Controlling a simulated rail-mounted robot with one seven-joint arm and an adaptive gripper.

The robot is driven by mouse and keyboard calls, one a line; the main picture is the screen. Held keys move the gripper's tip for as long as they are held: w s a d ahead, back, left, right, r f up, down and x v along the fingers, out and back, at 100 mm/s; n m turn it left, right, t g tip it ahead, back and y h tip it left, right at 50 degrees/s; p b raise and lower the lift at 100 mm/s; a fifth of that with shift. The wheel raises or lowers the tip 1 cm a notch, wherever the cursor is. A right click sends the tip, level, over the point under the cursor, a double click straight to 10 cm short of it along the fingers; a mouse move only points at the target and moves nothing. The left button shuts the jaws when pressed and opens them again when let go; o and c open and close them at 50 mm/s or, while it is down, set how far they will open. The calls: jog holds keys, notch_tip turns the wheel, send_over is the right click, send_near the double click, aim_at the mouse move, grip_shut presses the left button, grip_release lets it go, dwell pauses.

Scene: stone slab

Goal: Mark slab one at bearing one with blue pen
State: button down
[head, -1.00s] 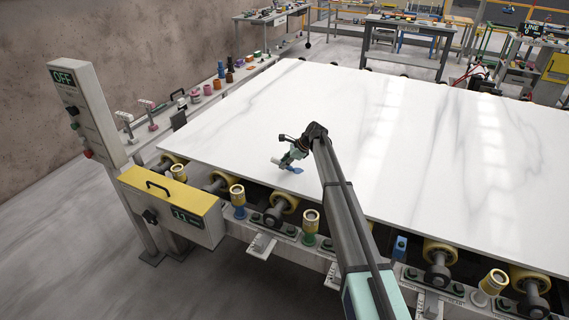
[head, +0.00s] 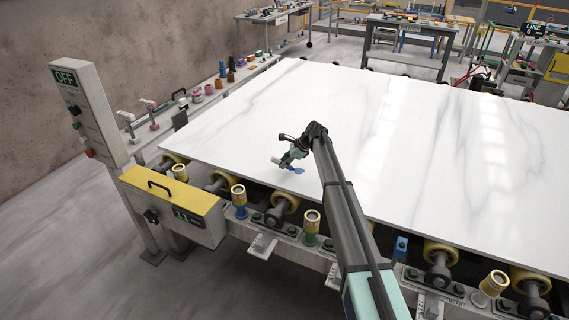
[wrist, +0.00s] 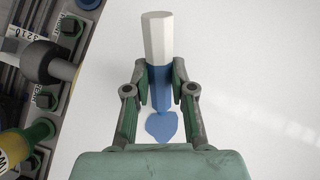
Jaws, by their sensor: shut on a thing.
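The slab (head: 400,140) is a large white stone sheet with grey veins, lying flat on yellow rollers. My gripper (head: 286,162) is over its near left part, and its fingers (wrist: 160,90) are shut on the blue pen (wrist: 158,45). The pen has a white six-sided barrel and a blue lower part. A blue mark (wrist: 162,126) lies on the slab right by the pen's tip; a blue patch also shows beside the gripper in the head view (head: 297,169). I cannot tell whether the tip touches the slab.
Yellow rollers (head: 286,202) and sockets with yellow-rimmed cylinders (head: 311,222) line the slab's near edge. A yellow-topped box (head: 172,195) and a post with an OFF display (head: 65,77) stand at the left. Small coloured items sit on a back-left ledge (head: 215,98). The slab is otherwise clear.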

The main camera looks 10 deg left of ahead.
jog(key=shift+r+p, duration=1.35)
jog(key=shift+r, duration=2)
jog(key=shift+d+f+m+t, duration=0.15)
jog(key=shift+m+t, duration=0.15)
jog(key=shift+m, duration=0.3)
jog(key=s+d+r+m+t+h+b, duration=0.1)
jog(key=s+d+r+m+t+h, duration=0.1)
jog(key=s+d+m, duration=0.3)
jog(key=s+d+r+m+t+h+b, duration=0.1)
jog(key=s+d+m, duration=0.4)
jog(key=s+d, duration=0.7)
jog(key=s+d+r+m+t+h+b, duration=0.2)
jog(key=s+d+m, duration=0.4)
jog(key=d, duration=1.2)
jog(key=s+r+t+h, duration=0.1)
jog(key=s+r+h, duration=0.1)
jog(key=s, duration=0.1)
jog(key=shift+s+r, duration=0.3)
jog(key=shift+r, duration=0.1)
